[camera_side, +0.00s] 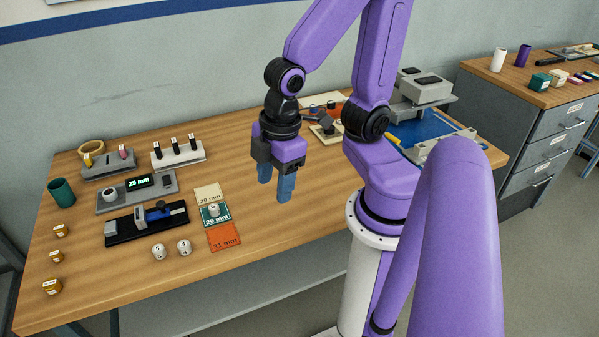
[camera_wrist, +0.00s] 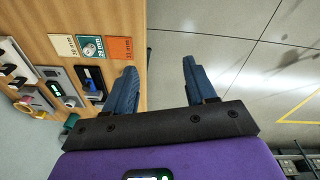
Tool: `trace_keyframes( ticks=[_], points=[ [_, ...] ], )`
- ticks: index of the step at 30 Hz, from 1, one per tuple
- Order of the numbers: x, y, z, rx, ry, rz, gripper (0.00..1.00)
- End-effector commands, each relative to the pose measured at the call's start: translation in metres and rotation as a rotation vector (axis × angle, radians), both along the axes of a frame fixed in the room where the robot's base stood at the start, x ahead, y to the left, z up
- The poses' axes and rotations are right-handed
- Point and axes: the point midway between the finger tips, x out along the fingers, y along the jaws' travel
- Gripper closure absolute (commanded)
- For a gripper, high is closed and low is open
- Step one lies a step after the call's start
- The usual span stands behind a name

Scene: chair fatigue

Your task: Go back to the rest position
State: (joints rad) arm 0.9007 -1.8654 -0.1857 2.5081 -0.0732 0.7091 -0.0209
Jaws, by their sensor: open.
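My gripper (camera_side: 275,182) hangs above the wooden table (camera_side: 283,230), pointing down, in the side view. Its two blue fingers are apart with nothing between them. In the wrist view the gripper (camera_wrist: 158,82) is open too, with the table edge and floor beyond its fingers. A small pale cylinder (camera_side: 213,210) stands on the teal card.
Two white cylinders (camera_side: 171,249) stand in front of a black caliper fixture (camera_side: 147,224). A gauge with a 29 mm display (camera_side: 138,183) and a green cup (camera_side: 62,192) are at left. A grey machine (camera_side: 422,88) stands at the back right. The table's middle is clear.

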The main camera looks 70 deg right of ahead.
Motion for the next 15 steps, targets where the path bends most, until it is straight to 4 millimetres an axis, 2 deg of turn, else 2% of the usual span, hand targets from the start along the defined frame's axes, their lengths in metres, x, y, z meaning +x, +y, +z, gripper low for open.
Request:
trace_keyframes(
  ticks=[1, 3, 6, 15],
  points=[
    [-0.015, 0.0, 0.008, -0.004, 0.02, 0.024, 0.44],
    [-0.03, -0.003, 0.015, -0.019, 0.051, 0.043, 0.44],
    [-0.043, -0.006, 0.02, -0.034, 0.079, 0.057, 0.44],
    [-0.047, -0.008, 0.022, -0.04, 0.088, 0.061, 0.44]
  ],
)
